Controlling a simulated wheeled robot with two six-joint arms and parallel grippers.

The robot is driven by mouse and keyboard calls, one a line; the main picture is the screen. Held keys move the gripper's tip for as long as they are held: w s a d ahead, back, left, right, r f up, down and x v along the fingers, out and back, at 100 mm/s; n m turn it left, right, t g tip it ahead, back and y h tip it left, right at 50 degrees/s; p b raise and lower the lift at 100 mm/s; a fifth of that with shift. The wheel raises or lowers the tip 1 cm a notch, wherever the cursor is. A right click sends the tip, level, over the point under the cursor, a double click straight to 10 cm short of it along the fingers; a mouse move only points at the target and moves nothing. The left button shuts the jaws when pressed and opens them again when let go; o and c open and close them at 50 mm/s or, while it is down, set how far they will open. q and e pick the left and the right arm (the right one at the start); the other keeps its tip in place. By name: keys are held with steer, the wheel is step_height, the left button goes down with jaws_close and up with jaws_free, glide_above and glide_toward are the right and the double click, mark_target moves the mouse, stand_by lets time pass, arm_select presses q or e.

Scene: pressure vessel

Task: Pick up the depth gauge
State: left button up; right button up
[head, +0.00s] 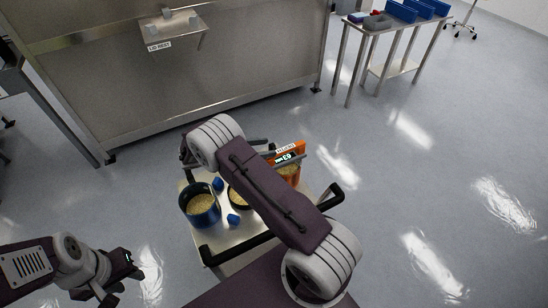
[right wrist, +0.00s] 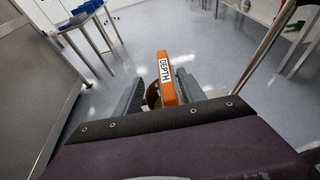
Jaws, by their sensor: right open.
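The orange depth gauge (head: 300,148) stands at the far right part of the small cart, with a white label and a lit display. Its lower part is partly hidden by my right arm. In the right wrist view the gauge (right wrist: 167,78), labelled DEPTH, rises between the two grey fingers of my right gripper (right wrist: 160,92). The right gripper is open around it, and its fingers are partly hidden behind my wrist in that view. My left gripper (head: 117,283) is at the lower left, away from the cart, with its fingers apart and nothing visible between them.
The steel cart (head: 240,243) has black handles and carries a blue pot of pale granules (head: 201,204), a second pot partly hidden by my arm, and small blue pieces (head: 233,218). A side table (head: 372,31) is at upper right.

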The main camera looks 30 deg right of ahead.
mark_target(284, 149)
steer(key=shift+a+f, duration=0.2)
steer(key=shift+f, duration=0.25)
steer(key=shift+s+d, duration=0.15)
steer(key=shift+d, duration=0.25)
steer(key=x, duration=0.2)
steer(key=shift+s+d+f, duration=0.1)
steer(key=shift+d, duration=0.15)
steer(key=x, duration=0.6)
steer(key=shift+a+f, duration=0.1)
steer(key=shift+f, duration=0.1)
jaws_close()
